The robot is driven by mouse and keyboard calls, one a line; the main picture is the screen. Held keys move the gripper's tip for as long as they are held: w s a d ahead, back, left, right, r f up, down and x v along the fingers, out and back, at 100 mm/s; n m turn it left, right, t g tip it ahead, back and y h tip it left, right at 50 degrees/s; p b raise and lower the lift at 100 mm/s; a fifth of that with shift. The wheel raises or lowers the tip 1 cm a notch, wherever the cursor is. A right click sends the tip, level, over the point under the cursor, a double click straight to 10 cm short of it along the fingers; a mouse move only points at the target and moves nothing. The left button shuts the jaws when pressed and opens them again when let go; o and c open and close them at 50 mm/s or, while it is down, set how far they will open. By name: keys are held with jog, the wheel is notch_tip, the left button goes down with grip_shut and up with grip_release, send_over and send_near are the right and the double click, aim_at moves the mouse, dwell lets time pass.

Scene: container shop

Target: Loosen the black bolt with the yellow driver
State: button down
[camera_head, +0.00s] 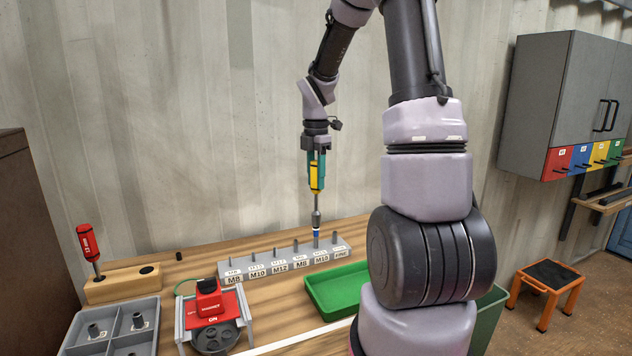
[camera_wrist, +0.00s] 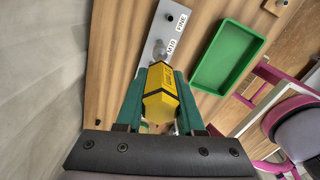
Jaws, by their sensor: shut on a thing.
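My gripper (camera_head: 317,160) is shut on the yellow driver (camera_head: 315,180) and holds it upright over the grey bolt rail. In the wrist view the green fingers of my gripper (camera_wrist: 160,90) stand on both sides of the yellow driver (camera_wrist: 164,84). The driver's shaft points down, and its blue-banded lower end is at the right part of the rail (camera_head: 262,274), near the M10 and FINE labels. I cannot tell whether the tip touches a bolt. I cannot identify the black bolt for certain; a small black piece (camera_head: 179,256) lies on the bench behind the rail.
A green tray (camera_head: 322,302) lies right of the rail. A red magnet device (camera_head: 211,300) and a grey compartment tray (camera_head: 72,331) are at front left. A red screwdriver (camera_head: 88,243) stands in a wooden block (camera_head: 112,290). The corrugated wall is close behind.

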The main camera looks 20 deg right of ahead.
aim_at(316, 161)
jog(key=shift+r, duration=1.8)
